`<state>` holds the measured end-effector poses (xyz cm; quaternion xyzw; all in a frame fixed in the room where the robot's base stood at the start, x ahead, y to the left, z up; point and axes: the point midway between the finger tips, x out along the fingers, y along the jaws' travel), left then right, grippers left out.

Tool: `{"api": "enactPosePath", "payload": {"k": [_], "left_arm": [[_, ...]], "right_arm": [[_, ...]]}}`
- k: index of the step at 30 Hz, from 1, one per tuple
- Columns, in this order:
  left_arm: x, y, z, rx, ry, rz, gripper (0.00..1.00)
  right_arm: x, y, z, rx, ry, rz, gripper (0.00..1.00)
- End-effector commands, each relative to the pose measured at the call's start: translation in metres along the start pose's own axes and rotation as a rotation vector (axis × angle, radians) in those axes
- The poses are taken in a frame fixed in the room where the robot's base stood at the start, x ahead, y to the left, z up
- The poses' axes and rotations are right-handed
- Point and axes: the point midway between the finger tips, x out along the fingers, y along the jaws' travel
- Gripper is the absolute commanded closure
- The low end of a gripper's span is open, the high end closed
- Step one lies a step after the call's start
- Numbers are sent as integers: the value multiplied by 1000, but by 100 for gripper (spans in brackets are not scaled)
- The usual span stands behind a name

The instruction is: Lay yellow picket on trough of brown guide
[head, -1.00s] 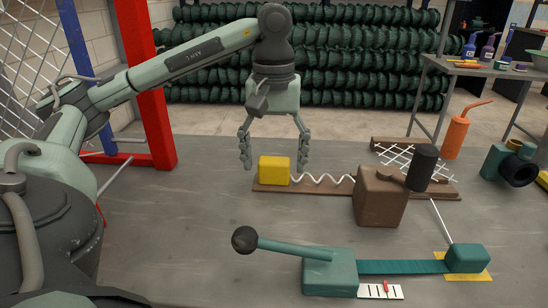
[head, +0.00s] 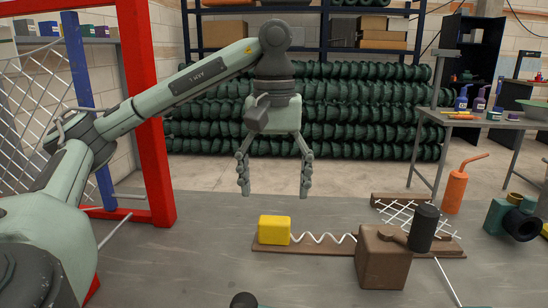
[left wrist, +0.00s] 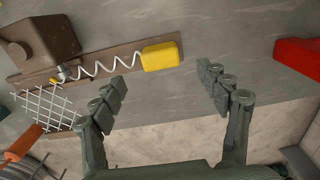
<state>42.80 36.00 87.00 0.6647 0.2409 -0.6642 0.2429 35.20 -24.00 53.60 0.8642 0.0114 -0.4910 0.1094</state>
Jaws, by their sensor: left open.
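The yellow picket shows as a yellow block (head: 274,230) with a white zigzag wire (head: 322,239) running right from it. It lies along the long, low brown guide (head: 330,250), with the block at the left end. The wire's far end is hidden behind a brown box in the head view. The left wrist view shows the yellow block (left wrist: 161,56) and the wire over the brown guide (left wrist: 115,64). My left gripper (head: 275,191) is open and empty above the block, fingers pointing down and apart from it. My right gripper is out of view.
A brown box (head: 383,262) and dark cylinder (head: 424,228) stand at the guide's right part, near white mesh (head: 400,215). An orange bottle (head: 454,190) stands far right. A black knob (head: 243,300) shows at the bottom edge. The table left of the guide is clear.

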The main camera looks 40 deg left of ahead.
Motion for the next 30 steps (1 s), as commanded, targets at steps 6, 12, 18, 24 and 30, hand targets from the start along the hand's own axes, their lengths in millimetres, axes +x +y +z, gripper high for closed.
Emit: {"api": "enactPosePath", "payload": {"k": [6, 12, 18, 24, 30], "left_arm": [[-21, 0, -1, -2, 6, 4, 25], [-37, 0, 0, 1, 4, 3, 25], [-47, 0, 0, 0, 2, 1, 25], [-50, 0, 0, -1, 1, 0, 25], [-50, -1, 0, -1, 0, 0, 25]], "right_arm": [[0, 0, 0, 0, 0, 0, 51], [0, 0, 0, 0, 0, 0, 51], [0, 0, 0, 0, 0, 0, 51], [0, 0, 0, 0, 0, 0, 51], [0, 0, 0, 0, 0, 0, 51]]}}
